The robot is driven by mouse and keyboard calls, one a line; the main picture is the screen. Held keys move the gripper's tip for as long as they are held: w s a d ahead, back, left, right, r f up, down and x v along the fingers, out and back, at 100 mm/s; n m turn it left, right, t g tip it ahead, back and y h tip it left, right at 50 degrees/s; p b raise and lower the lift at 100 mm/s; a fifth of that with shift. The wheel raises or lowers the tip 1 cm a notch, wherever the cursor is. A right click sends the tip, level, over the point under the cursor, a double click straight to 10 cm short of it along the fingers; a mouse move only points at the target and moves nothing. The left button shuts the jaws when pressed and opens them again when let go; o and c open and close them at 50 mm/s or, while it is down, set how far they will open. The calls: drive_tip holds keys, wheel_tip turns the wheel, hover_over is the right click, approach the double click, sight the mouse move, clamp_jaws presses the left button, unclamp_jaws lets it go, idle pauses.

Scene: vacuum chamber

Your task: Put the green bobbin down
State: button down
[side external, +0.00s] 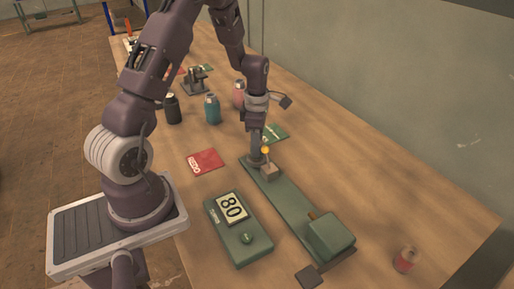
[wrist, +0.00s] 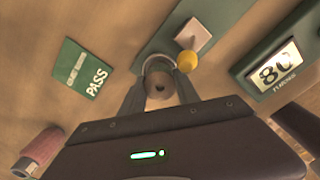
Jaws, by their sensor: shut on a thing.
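My gripper (wrist: 158,90) points down and is shut on a round bobbin (wrist: 158,84). In the wrist view I see the bobbin end on, with a pale rim and a dark centre hole; its side colour is hidden. In the side view my gripper (side external: 256,158) is low, at the far end of a long green winder base (side external: 290,207). It is beside a small block (side external: 268,173) and a yellow knob (side external: 265,150). I cannot tell whether the bobbin touches the base. A teal bobbin-like piece (side external: 213,109) stands on the table behind.
A green PASS card (wrist: 83,70) lies left of my gripper in the wrist view. A red REDO card (side external: 205,161) and a counter reading 80 (side external: 240,243) are nearby. Black (side external: 172,109) and pink (side external: 238,95) pieces stand behind; a red one (side external: 405,260) stands at right.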

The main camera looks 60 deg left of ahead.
drive_tip(key=shift+f, duration=0.65)
drive_tip(key=c, duration=0.9)
unclamp_jaws()
